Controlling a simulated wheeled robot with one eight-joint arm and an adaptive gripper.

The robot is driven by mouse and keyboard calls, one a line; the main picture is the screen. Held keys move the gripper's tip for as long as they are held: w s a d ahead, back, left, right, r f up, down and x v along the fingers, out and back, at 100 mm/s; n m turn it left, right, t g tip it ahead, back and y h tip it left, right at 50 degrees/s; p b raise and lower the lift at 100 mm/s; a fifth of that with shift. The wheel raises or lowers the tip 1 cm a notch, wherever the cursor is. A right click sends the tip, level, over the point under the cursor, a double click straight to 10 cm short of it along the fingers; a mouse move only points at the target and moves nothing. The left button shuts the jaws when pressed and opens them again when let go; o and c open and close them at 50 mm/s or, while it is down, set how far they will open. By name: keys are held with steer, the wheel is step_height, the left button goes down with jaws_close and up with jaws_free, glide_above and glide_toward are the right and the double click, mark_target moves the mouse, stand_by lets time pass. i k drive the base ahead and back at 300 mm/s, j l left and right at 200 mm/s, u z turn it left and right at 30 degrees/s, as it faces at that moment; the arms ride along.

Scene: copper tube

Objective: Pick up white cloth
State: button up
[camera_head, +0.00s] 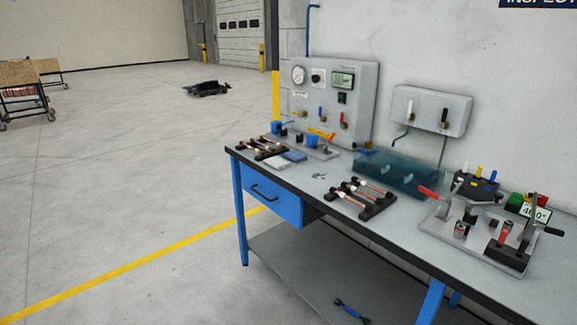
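A small white cloth (275,162) lies flat on the workbench, near its left front edge. A blue cloth (294,156) lies right beside it, to the right and a little behind. A rack with copper tubes (262,147) is just behind and left of the white cloth. Nothing covers the white cloth. My gripper is not in view.
A translucent teal bin (398,172) and a bending fixture (478,232) stand farther right. A gauge panel (334,100) rises behind. The floor (130,170) left of the bench is open.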

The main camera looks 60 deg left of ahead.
mark_target(279, 163)
steer(key=u, duration=2.3)
steer(key=i, duration=2.95)
steer(key=l, duration=0.1)
